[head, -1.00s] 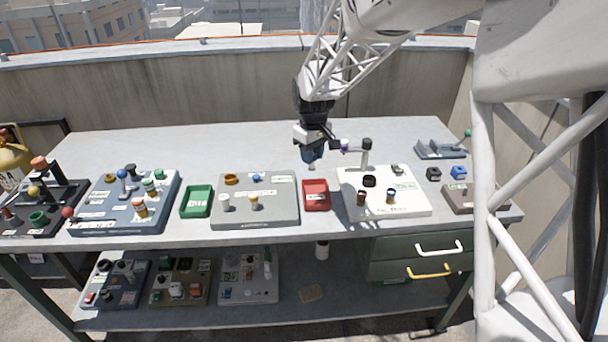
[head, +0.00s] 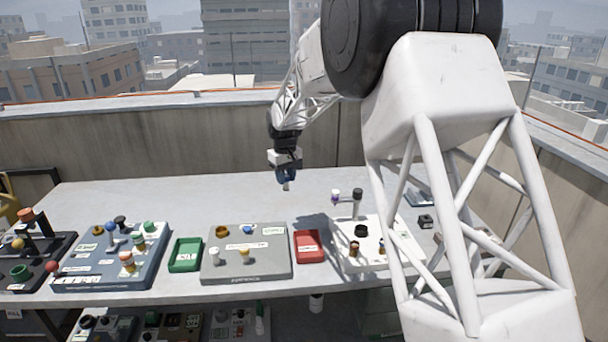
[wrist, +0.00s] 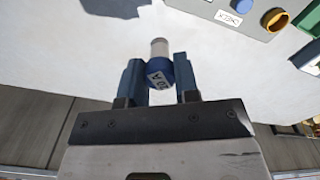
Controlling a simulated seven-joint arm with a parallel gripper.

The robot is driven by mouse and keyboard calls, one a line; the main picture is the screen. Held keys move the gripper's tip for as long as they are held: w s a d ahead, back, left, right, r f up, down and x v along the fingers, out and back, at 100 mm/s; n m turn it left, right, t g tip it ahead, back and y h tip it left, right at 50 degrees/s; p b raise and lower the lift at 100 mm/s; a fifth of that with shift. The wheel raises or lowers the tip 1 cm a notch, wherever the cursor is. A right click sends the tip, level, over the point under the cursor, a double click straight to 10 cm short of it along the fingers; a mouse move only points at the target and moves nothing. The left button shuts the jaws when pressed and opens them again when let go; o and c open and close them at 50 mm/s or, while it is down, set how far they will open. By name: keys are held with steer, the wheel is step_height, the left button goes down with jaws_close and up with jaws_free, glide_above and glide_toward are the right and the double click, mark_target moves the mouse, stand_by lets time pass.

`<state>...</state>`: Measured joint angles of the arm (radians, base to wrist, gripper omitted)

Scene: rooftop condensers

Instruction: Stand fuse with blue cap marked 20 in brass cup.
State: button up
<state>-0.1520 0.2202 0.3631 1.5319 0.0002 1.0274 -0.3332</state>
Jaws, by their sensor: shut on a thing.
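My gripper (head: 286,178) is shut on a fuse (wrist: 160,65) with a blue cap and a pale end. The fuse points away from the jaws, and its pale end (head: 286,187) hangs down in the head view. A white label on the cap shows in the wrist view, but I cannot read it surely. The gripper is in the air above the back of the table, clear of the panels. A brass cup (head: 222,231) stands at the back left of the grey panel (head: 270,268). It also shows at the top right of the wrist view (wrist: 275,19).
A blue knob (head: 247,230) is beside the brass cup. A green tray (head: 185,255) and a red tray (head: 309,246) flank the grey panel. A post (head: 357,204) rises from the white panel. A blue-grey panel with several knobs is left. The table's back is bare.

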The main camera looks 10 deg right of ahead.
steer(key=s+a+f+n, duration=0.2)
steer(key=a+f+n, duration=0.1)
steer(key=a, duration=0.8)
steer(key=s+a+f+n, duration=0.3)
steer(key=a+n, duration=0.3)
steer(key=a, duration=0.5)
steer(key=shift+f, duration=0.2)
steer(key=shift+f, duration=1.75)
steer(key=shift+f, duration=1.2)
stand_by(0.9)
steer(key=o, duration=1)
steer(key=shift+r, duration=3.85)
